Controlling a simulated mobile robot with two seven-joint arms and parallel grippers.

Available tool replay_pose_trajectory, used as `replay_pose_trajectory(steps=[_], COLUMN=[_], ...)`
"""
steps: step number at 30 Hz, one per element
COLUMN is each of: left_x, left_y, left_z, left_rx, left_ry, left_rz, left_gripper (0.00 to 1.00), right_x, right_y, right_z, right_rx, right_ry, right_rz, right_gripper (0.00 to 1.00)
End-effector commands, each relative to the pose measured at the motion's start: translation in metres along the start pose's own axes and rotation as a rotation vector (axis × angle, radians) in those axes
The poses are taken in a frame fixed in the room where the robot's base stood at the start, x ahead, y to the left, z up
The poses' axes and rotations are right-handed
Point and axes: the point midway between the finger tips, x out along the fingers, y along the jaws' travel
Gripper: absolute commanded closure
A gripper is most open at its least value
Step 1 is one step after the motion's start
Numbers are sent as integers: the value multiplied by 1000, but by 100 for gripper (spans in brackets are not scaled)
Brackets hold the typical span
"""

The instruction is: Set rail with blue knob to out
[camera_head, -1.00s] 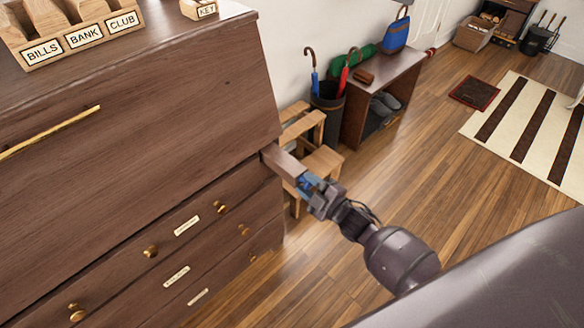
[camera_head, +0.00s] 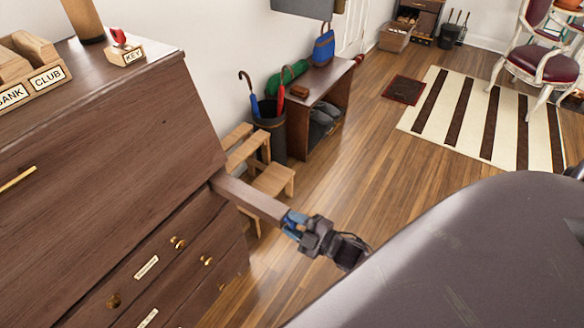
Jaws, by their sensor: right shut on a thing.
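The rail (camera_head: 247,198) is a brown wooden bar sticking well out of the right front corner of the dark wooden desk (camera_head: 110,130). My right gripper (camera_head: 292,222) is shut at the rail's outer end, on the blue knob (camera_head: 290,226). The fingers partly cover the knob. My left gripper is not in view.
Drawers with brass knobs (camera_head: 178,243) lie below the rail. A wooden step stool (camera_head: 268,180) stands behind it. An umbrella stand (camera_head: 271,130) and a shoe bench (camera_head: 322,100) are along the wall. The wooden floor (camera_head: 350,180) right of the stool is clear.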

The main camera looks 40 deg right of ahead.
Motion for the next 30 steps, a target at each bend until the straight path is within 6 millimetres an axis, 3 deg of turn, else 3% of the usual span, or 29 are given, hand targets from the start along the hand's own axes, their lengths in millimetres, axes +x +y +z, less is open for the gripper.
replay_pose_trajectory(steps=[2,3,4,13,17,30], left_x=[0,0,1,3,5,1], left_y=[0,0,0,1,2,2], left_z=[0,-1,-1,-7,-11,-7], left_rx=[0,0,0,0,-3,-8], left_ry=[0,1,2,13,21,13], left_rz=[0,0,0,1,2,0], left_gripper=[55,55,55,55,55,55], right_x=[-4,-4,-4,-3,-12,-87], right_y=[-2,-2,-2,-1,-1,-1], right_z=[2,2,2,1,1,1], right_rx=[0,0,1,0,0,1], right_ry=[-3,-4,-4,-3,-3,-5], right_rz=[-4,-5,-5,-3,-3,-3], right_gripper=[100,60,55,55,55,55])
